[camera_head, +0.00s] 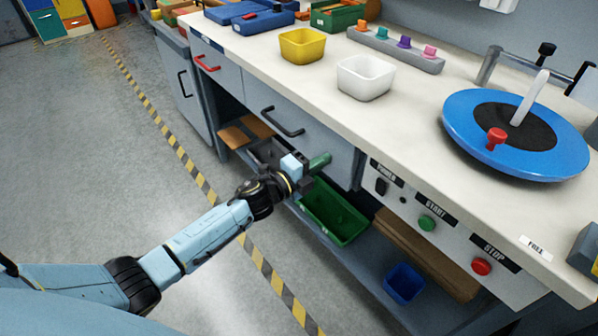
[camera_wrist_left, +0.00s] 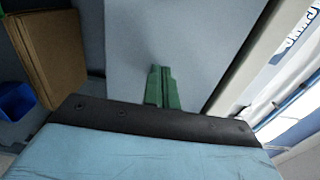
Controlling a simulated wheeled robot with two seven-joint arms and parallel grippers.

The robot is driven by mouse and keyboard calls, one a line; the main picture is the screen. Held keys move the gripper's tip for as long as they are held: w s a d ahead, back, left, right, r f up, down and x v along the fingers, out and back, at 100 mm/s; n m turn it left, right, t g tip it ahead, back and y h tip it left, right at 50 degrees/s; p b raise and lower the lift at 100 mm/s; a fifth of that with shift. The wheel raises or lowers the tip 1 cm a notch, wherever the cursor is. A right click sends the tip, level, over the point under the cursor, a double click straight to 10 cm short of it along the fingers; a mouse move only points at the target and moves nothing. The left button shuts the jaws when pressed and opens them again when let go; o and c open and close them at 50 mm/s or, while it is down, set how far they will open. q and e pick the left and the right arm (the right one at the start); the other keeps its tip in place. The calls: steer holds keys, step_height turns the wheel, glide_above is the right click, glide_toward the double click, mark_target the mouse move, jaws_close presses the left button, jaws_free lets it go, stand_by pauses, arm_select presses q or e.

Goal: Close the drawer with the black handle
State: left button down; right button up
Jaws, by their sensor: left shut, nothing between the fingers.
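The drawer with the black handle (camera_head: 282,122) has a grey front (camera_head: 330,138) under the white worktop. It looks nearly flush with the bench; I cannot tell if a small gap remains. My left gripper (camera_head: 322,161) has its green fingers shut and empty, in front of the lower right part of this drawer front, to the right of and below the handle. In the left wrist view the shut fingers (camera_wrist_left: 161,86) point at the plain grey drawer front (camera_wrist_left: 180,40). Contact between them is unclear. My right gripper is not in view.
A drawer with a red handle (camera_head: 206,63) is at the left. A green bin (camera_head: 335,215) and a blue bin (camera_head: 404,284) stand on the lower shelf. The control panel (camera_head: 440,222) is to the right. The floor in front is clear.

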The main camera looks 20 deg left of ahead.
arm_select(q)
steer(key=p+v, duration=0.2)
steer(key=v, duration=1.2)
steer(key=shift+p, duration=0.3)
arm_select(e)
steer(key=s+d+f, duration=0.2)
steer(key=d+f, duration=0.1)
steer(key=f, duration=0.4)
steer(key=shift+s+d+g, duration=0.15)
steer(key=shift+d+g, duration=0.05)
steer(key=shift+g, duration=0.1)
